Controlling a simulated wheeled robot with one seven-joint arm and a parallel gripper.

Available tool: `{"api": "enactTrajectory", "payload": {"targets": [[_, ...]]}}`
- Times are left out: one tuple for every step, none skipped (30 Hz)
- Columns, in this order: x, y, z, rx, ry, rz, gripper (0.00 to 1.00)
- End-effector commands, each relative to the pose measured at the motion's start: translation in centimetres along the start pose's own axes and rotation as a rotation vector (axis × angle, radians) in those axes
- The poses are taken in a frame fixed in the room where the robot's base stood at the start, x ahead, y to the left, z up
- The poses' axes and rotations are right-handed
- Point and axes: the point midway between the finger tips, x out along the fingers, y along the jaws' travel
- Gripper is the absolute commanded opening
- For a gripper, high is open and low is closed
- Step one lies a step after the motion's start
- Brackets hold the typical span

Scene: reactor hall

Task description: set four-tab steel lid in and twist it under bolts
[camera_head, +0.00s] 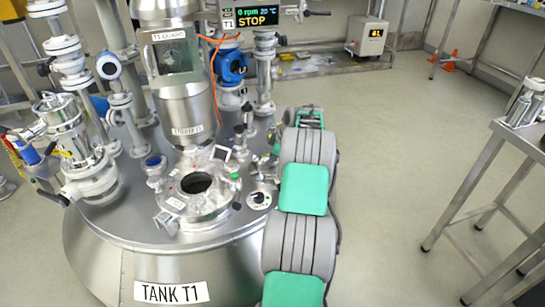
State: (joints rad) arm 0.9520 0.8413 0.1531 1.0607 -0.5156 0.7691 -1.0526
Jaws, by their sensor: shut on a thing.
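The tank top has an open round port (197,183), a dark hole in a steel ring. Small fittings stand around its rim, but I cannot make out single bolts. My arm reaches up from the bottom and bends over at the tank's right edge. My gripper (267,161) is small and partly hidden beside the arm, right of the port and apart from it. It is shut on a small steel part. I cannot tell from this view whether that part is the four-tab lid. No lid sits in the port.
A steel column (185,110) rises just behind the port. A blue-capped nozzle (155,163) stands left of it, and a round fitting with a black centre (259,199) right of it. A blue valve (230,67) stands behind. A steel table (490,165) is at right, with open floor between.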

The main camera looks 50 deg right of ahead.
Motion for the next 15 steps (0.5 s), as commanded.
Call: {"api": "enactTrajectory", "payload": {"targets": [[-0.14,0.13,-0.08,-0.001,0.001,0.003,0.00],[-0.16,0.14,-0.09,-0.001,0.001,0.003,0.00],[-0.18,0.14,-0.09,-0.001,0.001,0.003,0.00],[-0.18,0.14,-0.09,-0.001,0.001,0.003,0.00],[-0.18,0.14,-0.09,-0.001,0.001,0.003,0.00],[-0.19,0.15,-0.09,-0.001,0.001,0.003,0.00],[-0.19,0.15,-0.09,-0.003,0.001,0.003,0.00],[-0.20,0.17,-0.08,-0.008,0.003,0.000,0.00],[-0.24,0.23,-0.11,-0.022,0.006,-0.006,0.00],[-0.29,0.29,-0.13,-0.040,0.010,-0.012,0.00],[-0.30,0.29,-0.08,-0.061,0.014,-0.023,0.00],[-0.36,0.36,-0.06,-0.094,0.021,-0.035,0.00],[-0.37,0.35,-0.08,-0.115,0.025,-0.044,0.00],[-0.40,0.37,-0.09,-0.129,0.028,-0.050,0.00],[-0.37,0.38,-0.11,-0.149,0.033,-0.058,0.00]]}}
